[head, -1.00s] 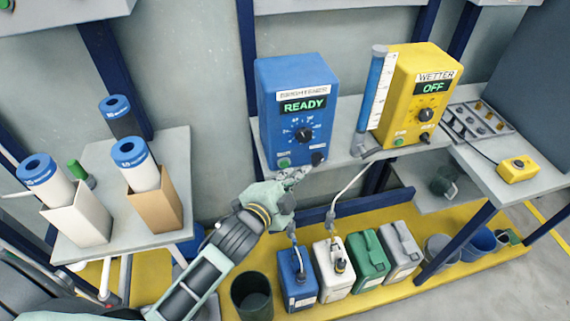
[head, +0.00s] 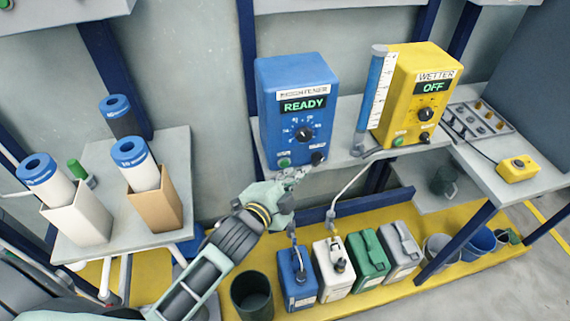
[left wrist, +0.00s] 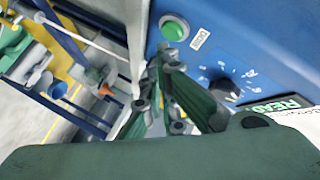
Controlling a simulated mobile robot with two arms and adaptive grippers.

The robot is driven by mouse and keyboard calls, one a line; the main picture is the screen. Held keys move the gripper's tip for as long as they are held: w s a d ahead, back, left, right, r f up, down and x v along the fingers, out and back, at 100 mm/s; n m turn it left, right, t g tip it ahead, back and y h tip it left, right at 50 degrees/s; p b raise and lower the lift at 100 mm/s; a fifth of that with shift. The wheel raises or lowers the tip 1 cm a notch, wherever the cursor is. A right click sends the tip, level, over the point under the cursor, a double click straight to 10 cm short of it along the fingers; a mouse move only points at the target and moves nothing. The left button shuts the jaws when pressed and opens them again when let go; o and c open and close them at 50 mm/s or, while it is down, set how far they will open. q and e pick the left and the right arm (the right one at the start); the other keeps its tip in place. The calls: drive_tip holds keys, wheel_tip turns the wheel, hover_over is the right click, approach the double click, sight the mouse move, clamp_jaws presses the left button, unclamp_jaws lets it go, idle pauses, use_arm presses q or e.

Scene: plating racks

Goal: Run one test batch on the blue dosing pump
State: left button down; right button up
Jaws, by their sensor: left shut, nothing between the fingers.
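The blue dosing pump (head: 297,105) stands on the shelf, its display (head: 303,105) reading READY. Its front has a dial (head: 304,133), a green button (head: 284,162) at lower left and a black knob (head: 318,158) at lower right. My left gripper (head: 298,173) is shut and empty, just in front of the pump's lower front, between the green button and the black knob. In the left wrist view the shut fingers (left wrist: 165,75) are near the green button (left wrist: 174,28), with the dial (left wrist: 225,90) beside them. I cannot tell whether they touch the panel. My right gripper is not in view.
A yellow pump (head: 415,95) labelled WETTER reads OFF, with a graduated cylinder (head: 374,95) beside it. Blue (head: 297,283), white, green and grey canisters stand on the yellow floor platform below. A dark bucket (head: 251,298) is left of them. A side table (head: 90,232) holds filter cartridges.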

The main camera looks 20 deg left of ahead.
use_arm(q)
drive_tip(key=shift+w+r, duration=0.1)
drive_tip(key=shift+w+a+p, duration=0.25)
drive_tip(key=shift+p, duration=0.1)
drive_tip(key=shift+w+a, duration=0.25)
drive_tip(key=shift+w, duration=0.2)
idle(0.9)
idle(0.4)
drive_tip(key=shift+s+d+p, duration=0.5)
drive_tip(key=shift+s+p, duration=0.05)
drive_tip(key=shift+s, duration=0.25)
drive_tip(key=shift+s+d+p, duration=0.25)
drive_tip(key=shift+s+d, duration=0.45)
drive_tip(key=shift+s, duration=0.35)
drive_tip(key=shift+s+d+p, duration=0.25)
drive_tip(key=shift+s+d, duration=0.45)
drive_tip(key=shift+s, duration=0.35)
